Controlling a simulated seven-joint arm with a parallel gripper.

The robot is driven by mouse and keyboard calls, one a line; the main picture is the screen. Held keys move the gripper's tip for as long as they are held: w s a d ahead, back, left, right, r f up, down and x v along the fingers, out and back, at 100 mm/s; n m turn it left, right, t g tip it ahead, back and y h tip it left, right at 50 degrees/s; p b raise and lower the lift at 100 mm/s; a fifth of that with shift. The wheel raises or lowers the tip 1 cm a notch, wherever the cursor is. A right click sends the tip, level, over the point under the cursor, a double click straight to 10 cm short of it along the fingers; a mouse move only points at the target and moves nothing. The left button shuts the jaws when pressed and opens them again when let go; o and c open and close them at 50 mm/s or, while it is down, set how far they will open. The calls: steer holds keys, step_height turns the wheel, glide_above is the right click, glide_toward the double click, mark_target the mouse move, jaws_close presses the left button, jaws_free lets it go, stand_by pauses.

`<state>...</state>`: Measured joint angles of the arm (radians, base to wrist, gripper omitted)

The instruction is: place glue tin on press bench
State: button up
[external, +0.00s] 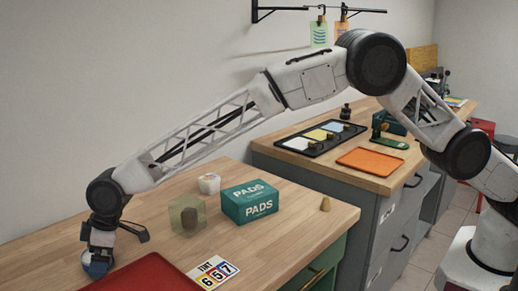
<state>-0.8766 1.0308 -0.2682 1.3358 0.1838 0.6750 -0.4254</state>
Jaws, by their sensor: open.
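My gripper (97,250) is at the far left, pointing down low over the near wooden bench (290,198). A small blue, rounded thing (97,267) is right at its fingertips, partly hidden by them. It may be the glue tin, but I cannot read any label. The jaws are open, and I cannot tell whether they touch it. A second, grey-sided bench (285,148) with a wooden top stands further back on the right. A small green and black device (380,128) stands on it; I cannot tell whether this is the press bench.
The far bench holds a black palette tray (300,151) and an orange tray (370,160).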

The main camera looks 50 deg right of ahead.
mark_target(90, 257)
steer(key=c, duration=1.1)
steer(key=shift+r, duration=0.15)
steer(key=shift+r, duration=1.75)
steer(key=shift+s+d+r, duration=0.25)
steer(key=shift+s+d, duration=1.45)
steer(key=shift+d, duration=0.35)
steer(key=shift+s+d+r, duration=0.2)
steer(key=shift+s+d, duration=1.45)
steer(key=shift+d, duration=0.4)
steer(key=shift+s+d+r, duration=0.25)
steer(key=shift+s+d, duration=1.45)
steer(key=shift+d, duration=0.35)
